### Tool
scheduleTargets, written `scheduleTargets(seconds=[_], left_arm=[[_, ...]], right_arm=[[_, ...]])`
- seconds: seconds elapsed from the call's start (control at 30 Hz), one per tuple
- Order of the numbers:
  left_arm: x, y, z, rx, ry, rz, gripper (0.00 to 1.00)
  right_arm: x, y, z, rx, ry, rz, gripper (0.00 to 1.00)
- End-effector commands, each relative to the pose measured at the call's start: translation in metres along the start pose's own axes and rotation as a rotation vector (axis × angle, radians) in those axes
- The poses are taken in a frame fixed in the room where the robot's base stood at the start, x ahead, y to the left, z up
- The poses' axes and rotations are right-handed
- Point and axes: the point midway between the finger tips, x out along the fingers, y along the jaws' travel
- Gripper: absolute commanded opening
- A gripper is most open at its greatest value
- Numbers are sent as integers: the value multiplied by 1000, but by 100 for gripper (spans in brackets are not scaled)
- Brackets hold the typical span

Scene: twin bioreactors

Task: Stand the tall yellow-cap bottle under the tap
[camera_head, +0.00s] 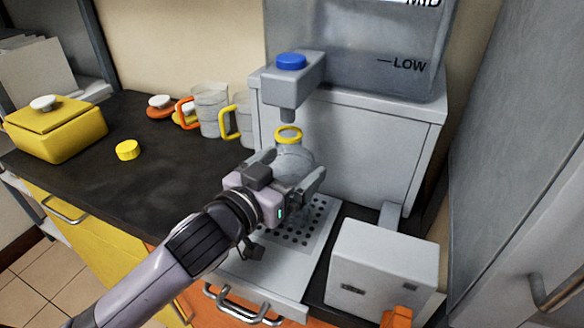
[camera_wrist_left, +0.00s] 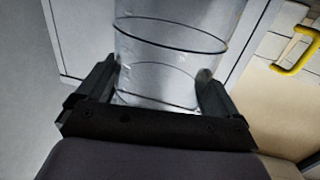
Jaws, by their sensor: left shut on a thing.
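The tall clear bottle (camera_head: 292,158) has a yellow ring at its open neck, and no cap sits on it. My left gripper (camera_head: 290,184) is shut on the bottle's body and holds it roughly upright over the perforated drip tray (camera_head: 318,226). In the left wrist view the clear bottle wall (camera_wrist_left: 170,62) stands between the two fingers. The tap (camera_head: 288,114), with a blue button (camera_head: 291,62), is just above the bottle's mouth. The gripper hides the bottle's base, so I cannot tell whether it touches the tray. A yellow cap (camera_head: 127,150) lies on the dark counter. My right gripper is not in view.
Clear jugs with an orange handle (camera_head: 186,112) and a yellow handle (camera_head: 228,122) stand left of the dispenser (camera_head: 350,150). A yellow box (camera_head: 58,132) is at the far left. A grey box (camera_head: 382,268) stands right of the tray. The dark counter's front middle is clear.

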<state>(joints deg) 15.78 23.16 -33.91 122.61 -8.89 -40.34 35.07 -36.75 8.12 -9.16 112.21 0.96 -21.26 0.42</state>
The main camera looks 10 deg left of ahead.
Motion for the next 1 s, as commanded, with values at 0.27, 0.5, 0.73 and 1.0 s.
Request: scheduleTargets(seconds=[0.27, 0.5, 0.73, 1.0], left_arm=[[-1, 1, -2, 0, 5, 1, 45], [0, 1, 3, -1, 1, 0, 100], [0, 0, -3, 1, 2, 1, 100], [-36, 1, 1, -1, -1, 1, 100]], right_arm=[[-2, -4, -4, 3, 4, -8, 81], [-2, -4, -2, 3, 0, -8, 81], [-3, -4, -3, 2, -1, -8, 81], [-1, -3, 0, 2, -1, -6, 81]])
